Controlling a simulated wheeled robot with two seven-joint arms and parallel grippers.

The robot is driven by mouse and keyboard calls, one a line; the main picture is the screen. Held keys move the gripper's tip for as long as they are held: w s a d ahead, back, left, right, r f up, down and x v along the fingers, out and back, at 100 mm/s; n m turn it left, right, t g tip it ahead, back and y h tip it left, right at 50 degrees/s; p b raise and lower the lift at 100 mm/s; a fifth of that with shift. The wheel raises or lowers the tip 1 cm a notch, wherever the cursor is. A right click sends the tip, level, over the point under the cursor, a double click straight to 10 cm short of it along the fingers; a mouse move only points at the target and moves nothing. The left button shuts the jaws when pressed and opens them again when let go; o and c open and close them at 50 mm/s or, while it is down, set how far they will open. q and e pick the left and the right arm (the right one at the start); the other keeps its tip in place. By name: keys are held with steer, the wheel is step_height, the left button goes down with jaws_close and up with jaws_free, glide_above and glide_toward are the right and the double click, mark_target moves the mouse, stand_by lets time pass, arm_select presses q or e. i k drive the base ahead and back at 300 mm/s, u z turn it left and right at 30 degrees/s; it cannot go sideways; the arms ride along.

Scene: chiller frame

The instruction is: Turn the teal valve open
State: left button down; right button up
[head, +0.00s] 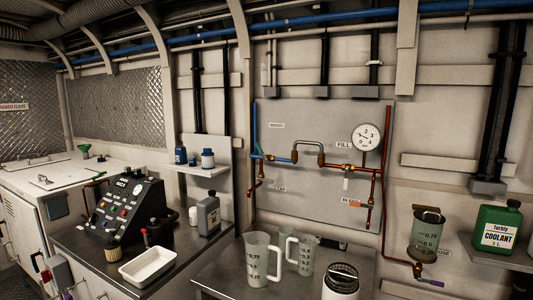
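A panel (290,195) on the back wall carries blue and copper pipes with small valves. A small blue-teal handle (258,148) shows on the blue pipe at the panel's left side. It looks like the teal valve, but it is too small to tell its turn position. Neither of my grippers is in the head view, and nothing is seen touching the valve.
A round gauge (366,137) sits at the panel's upper right. Two clear measuring jugs (262,262) and a white container with a dark top (341,283) stand on the bench below. A black control box (124,212), white tray (148,267) and green coolant jug (497,228) flank it.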

mark_target(258, 148)
steer(key=z, duration=0.55)
steer(key=k, duration=1.25)
steer(key=z, duration=0.05)
steer(key=i, duration=0.45)
steer(key=u, duration=1.05)
steer(key=i, duration=1.65)
steer(key=z, duration=0.6)
